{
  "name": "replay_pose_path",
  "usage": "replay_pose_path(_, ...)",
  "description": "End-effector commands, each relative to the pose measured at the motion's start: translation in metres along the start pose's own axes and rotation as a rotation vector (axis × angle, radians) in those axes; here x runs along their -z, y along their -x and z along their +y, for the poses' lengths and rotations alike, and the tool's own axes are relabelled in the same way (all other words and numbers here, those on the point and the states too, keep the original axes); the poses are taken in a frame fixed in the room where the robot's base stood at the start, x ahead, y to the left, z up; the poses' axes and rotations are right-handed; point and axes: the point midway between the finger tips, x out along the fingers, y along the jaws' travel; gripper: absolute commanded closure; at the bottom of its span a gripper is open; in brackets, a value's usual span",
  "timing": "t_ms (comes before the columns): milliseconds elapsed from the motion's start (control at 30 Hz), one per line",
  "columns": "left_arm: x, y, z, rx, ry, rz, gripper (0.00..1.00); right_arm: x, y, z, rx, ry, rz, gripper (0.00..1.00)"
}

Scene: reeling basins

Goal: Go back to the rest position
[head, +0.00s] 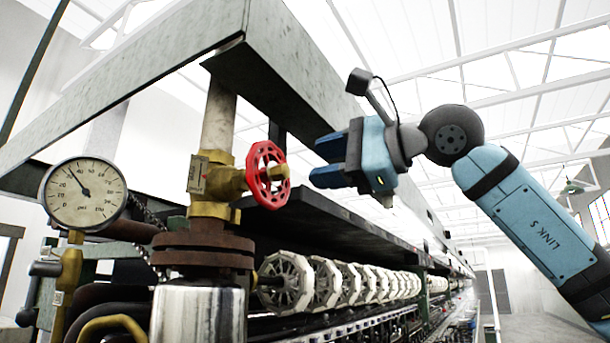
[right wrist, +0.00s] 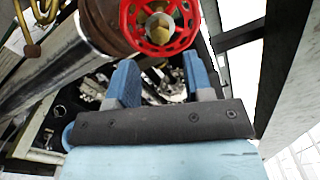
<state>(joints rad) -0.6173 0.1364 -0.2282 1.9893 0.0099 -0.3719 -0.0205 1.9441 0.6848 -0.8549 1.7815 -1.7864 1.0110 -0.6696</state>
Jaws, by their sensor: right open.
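My right gripper (head: 322,162) is open and empty, its two blue fingers pointing left in the head view. It is a short way to the right of the red handwheel (head: 267,176) on a brass valve (head: 212,183), with a gap between them. In the right wrist view the open fingers (right wrist: 160,72) show with nothing between them, and the red handwheel (right wrist: 158,22) lies beyond them at the top. My left gripper does not show in either view.
A pressure gauge (head: 84,193) stands left of the valve on brass piping. A large grey beam (head: 300,75) runs above my right gripper. A row of white reels (head: 335,283) stretches back below it. Open air lies right of my right arm.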

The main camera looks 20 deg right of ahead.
Motion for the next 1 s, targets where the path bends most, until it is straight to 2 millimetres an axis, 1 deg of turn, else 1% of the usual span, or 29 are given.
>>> replay_pose_path(33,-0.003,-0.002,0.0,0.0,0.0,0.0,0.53,0.001,0.006,0.001,0.001,0.0,0.001,0.53)
replay_pose_path(133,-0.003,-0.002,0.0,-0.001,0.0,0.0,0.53,0.0,0.01,0.001,0.0,0.0,0.0,0.53)
replay_pose_path(700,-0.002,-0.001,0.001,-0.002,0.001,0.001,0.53,0.0,0.011,0.0,-0.001,-0.001,0.0,0.53)
replay_pose_path(767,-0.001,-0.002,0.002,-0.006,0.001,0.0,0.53,0.001,0.006,0.006,-0.01,-0.016,-0.018,0.53)
replay_pose_path(867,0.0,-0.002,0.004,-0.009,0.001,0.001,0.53,0.0,-0.008,0.026,-0.036,-0.082,-0.097,0.53)
replay_pose_path(967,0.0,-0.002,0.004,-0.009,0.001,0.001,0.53,-0.002,-0.028,0.058,-0.075,-0.204,-0.227,0.53)
replay_pose_path(1000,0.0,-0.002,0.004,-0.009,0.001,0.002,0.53,-0.003,-0.034,0.072,-0.09,-0.267,-0.286,0.53)
